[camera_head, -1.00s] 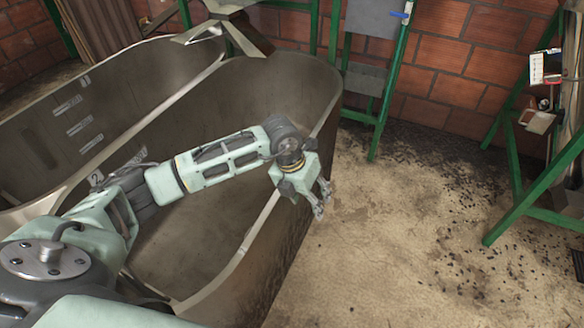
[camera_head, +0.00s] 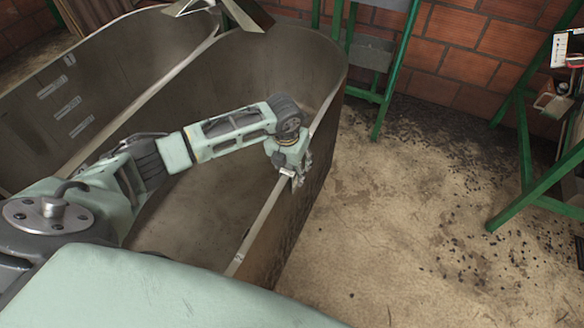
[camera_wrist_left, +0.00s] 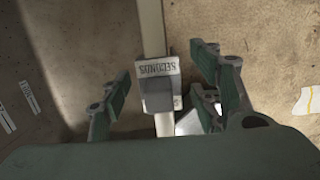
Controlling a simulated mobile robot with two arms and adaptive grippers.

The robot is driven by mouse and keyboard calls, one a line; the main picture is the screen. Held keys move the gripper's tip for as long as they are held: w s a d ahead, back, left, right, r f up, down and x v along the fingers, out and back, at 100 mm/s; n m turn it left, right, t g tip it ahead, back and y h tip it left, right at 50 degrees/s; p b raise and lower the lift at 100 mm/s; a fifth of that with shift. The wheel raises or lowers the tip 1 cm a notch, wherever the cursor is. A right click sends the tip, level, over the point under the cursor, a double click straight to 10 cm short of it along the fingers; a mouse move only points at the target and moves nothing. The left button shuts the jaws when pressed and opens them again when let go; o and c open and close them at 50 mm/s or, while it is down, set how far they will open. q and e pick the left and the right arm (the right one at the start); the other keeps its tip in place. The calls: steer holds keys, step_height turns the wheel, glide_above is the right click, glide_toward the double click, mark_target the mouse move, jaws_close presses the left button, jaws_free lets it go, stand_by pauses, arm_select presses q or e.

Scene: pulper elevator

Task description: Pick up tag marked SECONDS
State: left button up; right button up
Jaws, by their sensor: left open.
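The tag marked SECONDS (camera_wrist_left: 158,68) is a pale plate with dark upside-down lettering and a grey block on it. It sits on the narrow rim (camera_wrist_left: 152,25) of the metal tank. My left gripper (camera_wrist_left: 160,66) is open, with one finger on each side of the tag and visible gaps between. In the head view my left gripper (camera_head: 296,172) is over the right rim of the near tank (camera_head: 262,225). A small pale patch at its fingers there seems to be the tag (camera_head: 287,172). My right gripper is not in view.
A second tank (camera_head: 100,75) with pale labels (camera_head: 68,107) stands to the left. Green frames (camera_head: 397,75) stand along the brick wall (camera_head: 460,60) and at the right (camera_head: 530,195). The dirt floor (camera_head: 400,220) right of the tank is open, with scattered dark bits.

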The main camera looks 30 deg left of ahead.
arm_select(q)
steer(key=shift+w+f, duration=0.15)
steer(key=shift+f, duration=0.55)
steer(key=shift+w+f, duration=0.1)
steer(key=shift+f, duration=0.4)
steer(key=c, duration=1.1)
steer(key=shift+c, duration=0.7)
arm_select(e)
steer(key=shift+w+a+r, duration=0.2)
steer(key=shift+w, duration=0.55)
